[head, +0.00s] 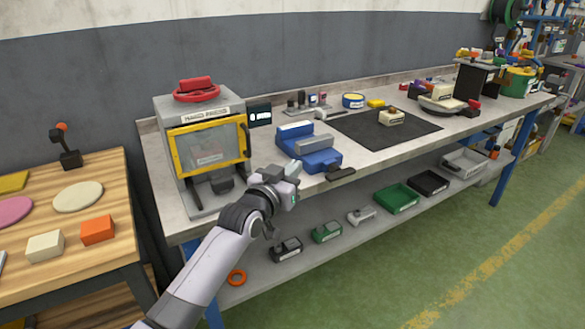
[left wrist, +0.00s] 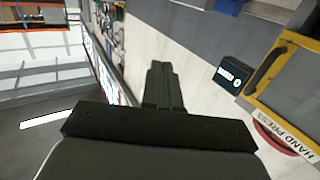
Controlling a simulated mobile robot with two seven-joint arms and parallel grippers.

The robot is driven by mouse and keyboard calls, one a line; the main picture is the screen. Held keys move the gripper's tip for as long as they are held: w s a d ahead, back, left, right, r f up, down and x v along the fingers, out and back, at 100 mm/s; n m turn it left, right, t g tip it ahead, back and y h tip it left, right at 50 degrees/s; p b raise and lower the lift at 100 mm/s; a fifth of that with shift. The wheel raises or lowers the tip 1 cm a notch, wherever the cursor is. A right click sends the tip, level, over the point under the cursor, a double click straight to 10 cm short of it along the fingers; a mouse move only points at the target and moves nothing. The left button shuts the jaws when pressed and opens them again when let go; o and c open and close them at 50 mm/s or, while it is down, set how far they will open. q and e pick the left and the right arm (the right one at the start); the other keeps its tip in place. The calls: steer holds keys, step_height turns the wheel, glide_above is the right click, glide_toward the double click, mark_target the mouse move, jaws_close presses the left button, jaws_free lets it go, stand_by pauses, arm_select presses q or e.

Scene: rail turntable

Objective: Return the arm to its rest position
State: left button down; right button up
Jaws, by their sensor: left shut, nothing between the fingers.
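My left gripper (head: 291,180) is raised in front of the workbench (head: 160,176), near its front edge between the hand press and the blue vise. In the left wrist view its fingers (left wrist: 162,85) are together with nothing between them. My left arm comes in from the bottom left of the head view. My right gripper shows in neither view.
The hand press (head: 204,150), with a yellow-framed window, stands right behind my left gripper. A blue vise (head: 309,150) sits to the right of it. A wooden table (head: 95,245) stands at the left. The green floor (head: 400,270) in front is clear.

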arm_select(q)
steer(key=s+a+f+n+g+y, duration=0.1)
steer(key=s+a+f, duration=0.3)
steer(key=s+f, duration=0.25)
steer(key=s+a+f+n+g+y, duration=0.1)
steer(key=s+a+f, duration=0.2)
steer(key=s+f, duration=0.35)
steer(key=s+a+f+n+y, duration=0.15)
steer(key=s+a+f, duration=0.25)
steer(key=f, duration=0.4)
steer(key=s+a+f+g+y, duration=0.1)
steer(key=s+a+f, duration=0.1)
steer(key=s, duration=0.5)
steer(key=s+a+f+g, duration=0.1)
steer(key=s+a+f, duration=0.1)
steer(key=s+a, duration=0.2)
steer(key=s+a+f+g+y, duration=0.1)
steer(key=s+a+f, duration=0.2)
steer(key=s, duration=0.6)
steer(key=shift+s+a+y, duration=0.3)
steer(key=shift+y, duration=0.05)
steer(key=shift+f, duration=0.15)
